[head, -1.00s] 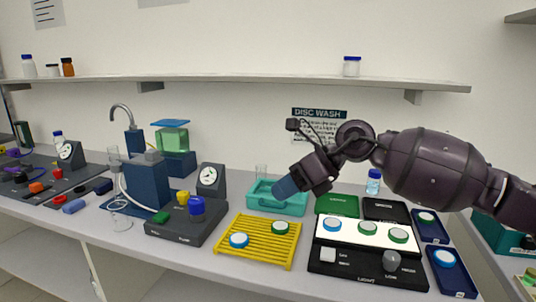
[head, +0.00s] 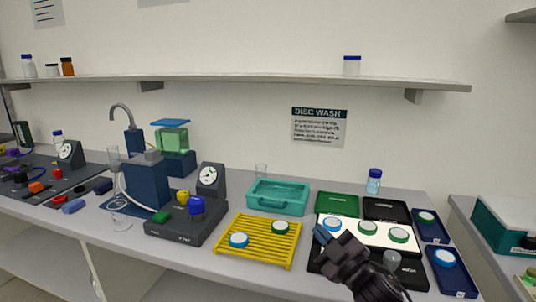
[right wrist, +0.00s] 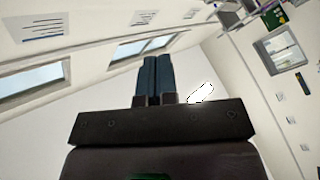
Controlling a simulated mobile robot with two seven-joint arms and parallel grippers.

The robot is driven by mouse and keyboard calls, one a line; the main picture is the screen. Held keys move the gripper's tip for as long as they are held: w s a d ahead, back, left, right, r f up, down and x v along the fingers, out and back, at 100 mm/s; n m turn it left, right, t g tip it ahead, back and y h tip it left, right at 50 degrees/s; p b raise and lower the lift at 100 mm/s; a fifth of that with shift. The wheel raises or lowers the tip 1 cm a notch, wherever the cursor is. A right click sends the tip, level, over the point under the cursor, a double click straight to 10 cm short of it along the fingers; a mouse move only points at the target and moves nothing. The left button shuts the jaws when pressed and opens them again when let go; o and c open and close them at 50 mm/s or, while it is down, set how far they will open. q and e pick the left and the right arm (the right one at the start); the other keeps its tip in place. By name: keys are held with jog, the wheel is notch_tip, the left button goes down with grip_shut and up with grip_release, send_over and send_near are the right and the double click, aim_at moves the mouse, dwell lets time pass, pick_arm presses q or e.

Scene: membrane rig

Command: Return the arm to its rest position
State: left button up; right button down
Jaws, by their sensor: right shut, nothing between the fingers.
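My right gripper (head: 322,236) is low over the front of the white lit panel (head: 350,238) in the head view. Its arm comes in from the bottom edge and covers part of the panel's dark front. In the right wrist view its blue fingers (right wrist: 155,78) are together with nothing between them, and walls and ceiling lie behind them. My left gripper is not in view.
A yellow rack (head: 262,258) with two discs stands left of the panel. Behind it is a teal tray (head: 262,200). Blue trays (head: 450,280) with discs lie to the right. A pump unit (head: 186,232) and a shelf (head: 240,79) are further left and above.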

jog(key=s+d+f+m+g+h, duration=0.1)
jog(key=s+d+f+m+h, duration=0.4)
jog(key=f, duration=0.5)
jog(key=s+d+f+m+g+h, duration=0.2)
jog(key=s+d+f+m, duration=0.4)
jog(key=f, duration=0.4)
jog(key=s+d+f+m+g+h, duration=0.1)
jog(key=s+d+f, duration=0.1)
jog(key=s+f, duration=0.4)
jog(key=s+d+f+m+g+h, duration=0.1)
jog(key=s+f, duration=0.5)
jog(key=s, duration=0.7)
jog(key=shift+s+d+f+g+h, duration=0.25)
jog(key=shift+d+g+h, duration=0.25)
jog(key=shift+d+g, duration=0.35)
